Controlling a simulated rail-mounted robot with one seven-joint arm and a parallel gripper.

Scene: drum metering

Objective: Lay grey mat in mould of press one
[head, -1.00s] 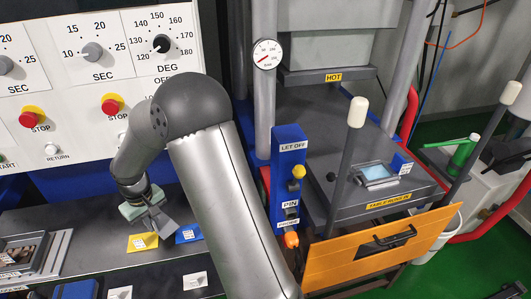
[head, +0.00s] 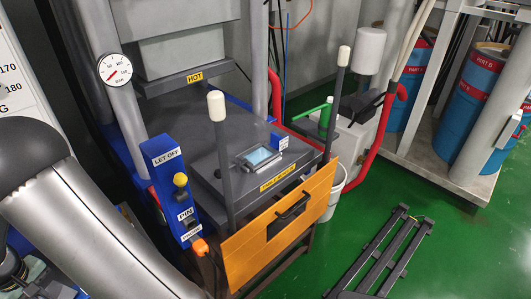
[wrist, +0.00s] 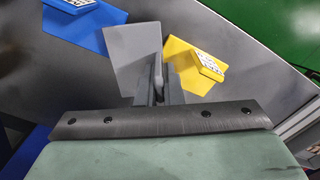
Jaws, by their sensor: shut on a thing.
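My gripper (wrist: 158,88) is shut on the grey mat (wrist: 133,57), a thin flat sheet, in the wrist view. The mat sticks out beyond the fingertips, over the dark bench. In the head view my arm fills the left edge, and the mat and fingertips are not visible there. The press (head: 190,75) with a HOT label stands at centre left. A small metal frame with a pale blue inside (head: 258,156), which looks like a mould, sits on its lower plate, well right of my arm. I cannot read which press number it is.
A yellow piece (wrist: 190,70) and a blue piece (wrist: 88,22), both with white labels, lie on the bench. An orange guard (head: 265,240) and two upright levers with white knobs (head: 216,106) stand before the press. Blue drums (head: 480,85) stand at the right.

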